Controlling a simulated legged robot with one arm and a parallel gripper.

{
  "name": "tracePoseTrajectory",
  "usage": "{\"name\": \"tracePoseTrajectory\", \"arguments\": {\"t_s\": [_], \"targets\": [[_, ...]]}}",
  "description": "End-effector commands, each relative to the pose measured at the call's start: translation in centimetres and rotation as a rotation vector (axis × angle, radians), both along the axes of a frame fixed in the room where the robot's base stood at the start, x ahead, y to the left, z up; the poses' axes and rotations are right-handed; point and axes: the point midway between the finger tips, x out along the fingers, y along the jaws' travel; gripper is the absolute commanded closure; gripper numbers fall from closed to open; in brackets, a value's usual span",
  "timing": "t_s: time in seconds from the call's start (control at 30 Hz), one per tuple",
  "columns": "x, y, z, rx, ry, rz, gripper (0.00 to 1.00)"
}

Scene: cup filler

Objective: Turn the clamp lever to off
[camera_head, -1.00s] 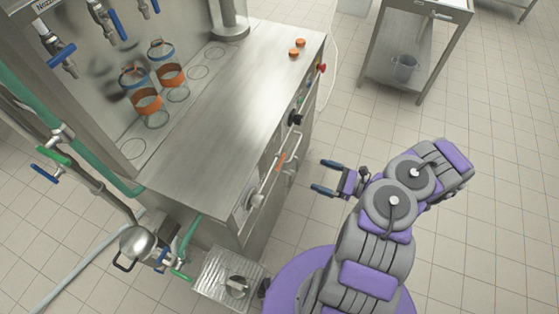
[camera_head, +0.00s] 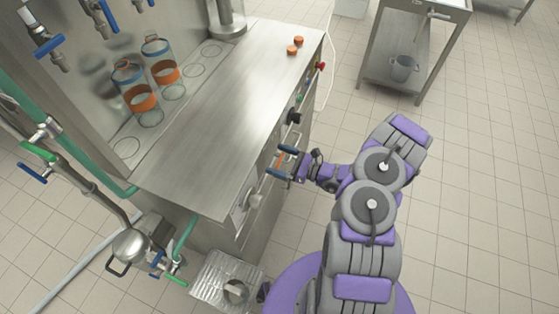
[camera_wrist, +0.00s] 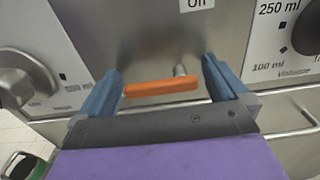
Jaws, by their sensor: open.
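The orange clamp lever (camera_wrist: 160,88) is on the steel front panel of the machine. In the wrist view it lies nearly level, with its metal pivot behind its right part. My gripper (camera_wrist: 161,76) is open, with one blue finger near each end of the lever. The left fingertip is very close to the lever's left end; I cannot tell if they touch. In the head view my gripper (camera_head: 283,162) is at the panel, around the small orange lever (camera_head: 280,160). A white label (camera_wrist: 197,4) above the lever is cut off by the frame's top edge.
A knob (camera_wrist: 22,77) sits left of the lever and a dark volume dial (camera_wrist: 307,34) right of it. A bar handle (camera_wrist: 290,132) runs below. Glass cups with orange bands (camera_head: 140,97) stand on the machine. Open floor (camera_head: 460,190) lies to the right.

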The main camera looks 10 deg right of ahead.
Motion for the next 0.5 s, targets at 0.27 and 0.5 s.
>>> {"name": "tracePoseTrajectory", "arguments": {"t_s": [0.27,0.5], "targets": [[0.11,0.1,0.02,-0.001,-0.001,0.0,0.0],[0.12,0.08,0.02,-0.001,-0.001,-0.001,0.21]]}}
